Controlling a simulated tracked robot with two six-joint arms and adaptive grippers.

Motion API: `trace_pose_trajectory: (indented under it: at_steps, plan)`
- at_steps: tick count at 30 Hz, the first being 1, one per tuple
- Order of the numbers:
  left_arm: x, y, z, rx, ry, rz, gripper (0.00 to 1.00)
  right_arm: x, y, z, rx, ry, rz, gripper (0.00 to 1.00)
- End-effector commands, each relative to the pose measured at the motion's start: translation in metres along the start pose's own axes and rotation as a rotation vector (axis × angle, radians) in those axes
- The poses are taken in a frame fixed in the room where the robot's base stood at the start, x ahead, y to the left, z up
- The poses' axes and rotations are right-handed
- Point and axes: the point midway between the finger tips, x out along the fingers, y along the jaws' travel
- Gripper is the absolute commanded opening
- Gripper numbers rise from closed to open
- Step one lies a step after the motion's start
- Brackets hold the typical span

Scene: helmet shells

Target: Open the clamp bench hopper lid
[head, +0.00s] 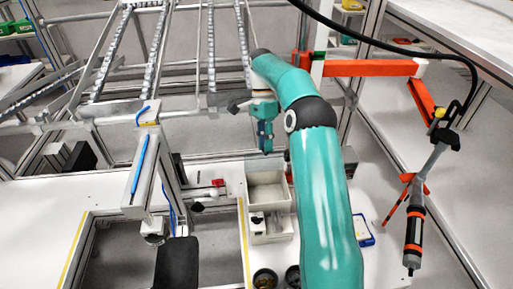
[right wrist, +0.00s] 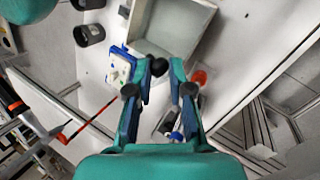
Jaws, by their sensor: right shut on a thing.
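The hopper appears as a light grey square bin (head: 267,190) on the bench in the head view. In the right wrist view the bin (right wrist: 180,22) lies at the top, just beyond the fingertips. My right gripper (head: 266,150) points down above the bin's back edge. In the wrist view, the right gripper (right wrist: 161,68) is shut on a round black knob (right wrist: 158,65) beside the bin's near rim. I cannot clearly tell the lid panel from the bin, or its angle. My left gripper does not show.
A smaller bin (head: 271,228) sits in front of the hopper, with dark round cups (head: 265,279) nearer. A blue-edged device (right wrist: 120,65) lies beside the bin. A clamp fixture (head: 145,165) stands to the left. A driver tool (head: 414,235) hangs at the right.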

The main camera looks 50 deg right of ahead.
Motion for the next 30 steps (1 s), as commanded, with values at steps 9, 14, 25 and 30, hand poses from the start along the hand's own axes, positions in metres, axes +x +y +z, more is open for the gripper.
trace_pose_trajectory:
  at_steps: [9, 14, 25, 30]
  plan:
    - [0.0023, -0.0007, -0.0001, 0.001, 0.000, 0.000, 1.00, 0.0098, -0.0138, -0.0088, 0.007, -0.033, 0.072, 0.00]
    - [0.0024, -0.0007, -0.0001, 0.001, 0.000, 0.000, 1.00, 0.0110, -0.0127, -0.0095, 0.007, -0.038, 0.085, 0.00]
    - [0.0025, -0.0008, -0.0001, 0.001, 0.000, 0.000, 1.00, 0.0120, -0.0117, -0.0105, 0.010, -0.039, 0.088, 0.23]
    - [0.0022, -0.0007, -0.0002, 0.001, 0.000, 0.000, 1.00, 0.0115, -0.0116, -0.0106, 0.009, -0.037, 0.088, 0.47]
